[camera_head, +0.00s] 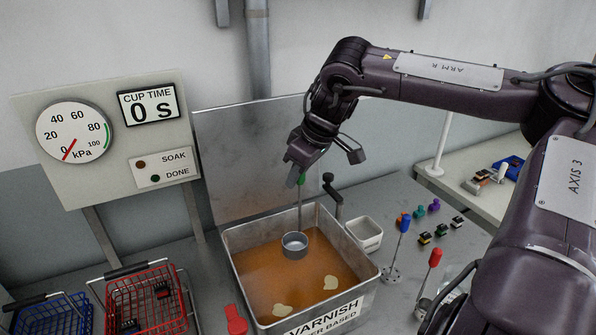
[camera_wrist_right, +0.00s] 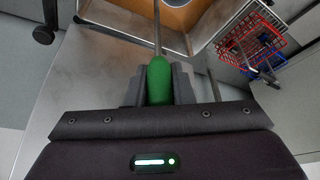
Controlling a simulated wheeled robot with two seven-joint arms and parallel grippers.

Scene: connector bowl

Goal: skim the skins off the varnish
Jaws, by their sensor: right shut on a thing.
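The metal tank labelled varnish (camera_head: 371,291) holds orange-brown varnish (camera_head: 262,268). Two pale skins float on it: one skin (camera_head: 283,309) near the front left, the other skin (camera_head: 330,282) right of it. My right gripper (camera_head: 301,178) is above the back of the tank, shut on the green handle (camera_wrist_right: 159,80) of a long-stemmed tool. The tool's round grey cup (camera_head: 295,245) hangs over the back part of the varnish, apart from both skins. I cannot tell whether it touches the surface. My left gripper is not in view.
A red wire basket (camera_head: 150,298) and a blue one (camera_head: 55,315) stand at left. A small white tub (camera_head: 365,233) is right of the tank, with blue-handled (camera_head: 405,222) and red-handled (camera_head: 435,257) tools beyond. A gauge panel (camera_head: 100,140) reads cup time 0 s.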

